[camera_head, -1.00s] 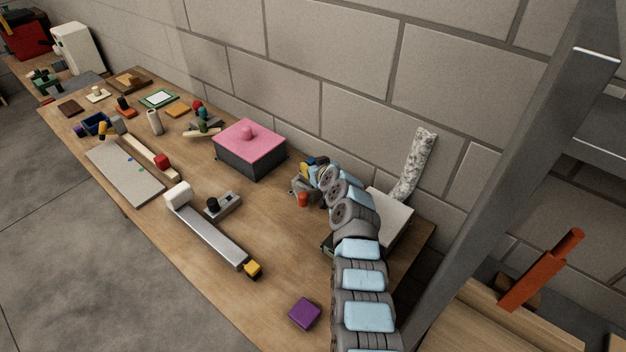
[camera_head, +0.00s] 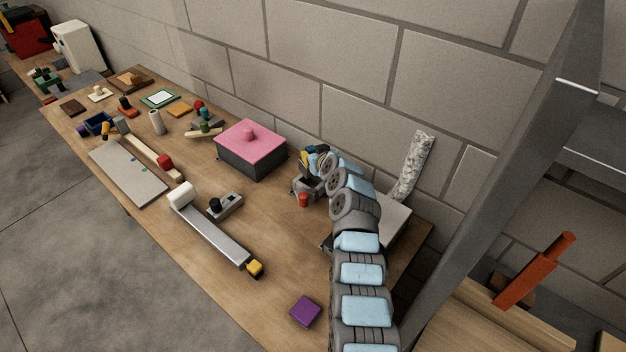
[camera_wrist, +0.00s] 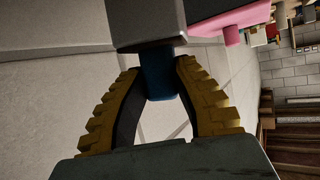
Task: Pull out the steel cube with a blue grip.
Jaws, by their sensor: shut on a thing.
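In the wrist view, the yellow ribbed fingers of my gripper (camera_wrist: 160,88) are shut on a blue grip (camera_wrist: 160,78). The grip joins a grey steel block (camera_wrist: 146,20), the steel cube, which is cut off by the picture's top edge. In the head view, my gripper (camera_head: 309,157) shows small, with yellow and blue parts, above a grey fixture (camera_head: 304,186) at the back of the table. I cannot tell the cube apart from the fixture there, nor whether they touch. My arm hides part of this spot.
A dark box with a pink knobbed lid (camera_head: 250,139) stands left of my gripper. A red knob (camera_head: 303,200) is on the fixture's front. A pale box (camera_head: 394,222) and a speckled column (camera_head: 413,165) stand right. The wall is close behind. A purple block (camera_head: 305,311) lies in front.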

